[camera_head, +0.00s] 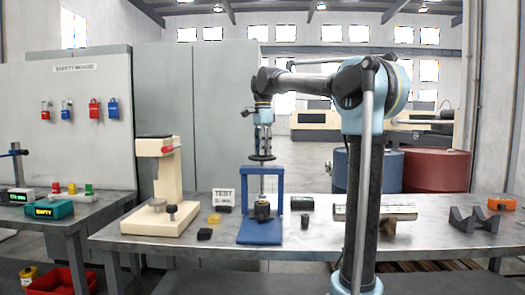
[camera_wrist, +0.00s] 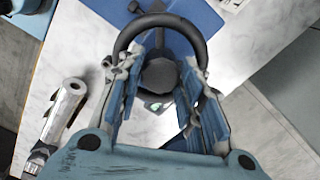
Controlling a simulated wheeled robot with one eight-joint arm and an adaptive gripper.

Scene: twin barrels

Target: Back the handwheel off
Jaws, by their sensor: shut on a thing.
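The handwheel (camera_head: 263,157) is a dark ring on a vertical screw at the top of a blue press frame (camera_head: 281,190). My gripper (camera_head: 263,148) points down onto it from above. In the wrist view the handwheel's rim (camera_wrist: 160,20) arches around its dark round hub (camera_wrist: 158,74). The fingers of my gripper (camera_wrist: 160,68) lie on either side of the hub and are shut on the handwheel; they hide its near part. A dark block (camera_head: 262,211) sits on the press base, under the screw.
A cream bench stand (camera_head: 156,185) is left of the press, with a TEST sign (camera_head: 223,198) and small blocks between. A metal cylinder (camera_head: 375,212) and dark V-blocks (camera_head: 474,219) lie right on the table (camera_head: 330,248). Blue and red barrels (camera_head: 436,171) stand behind.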

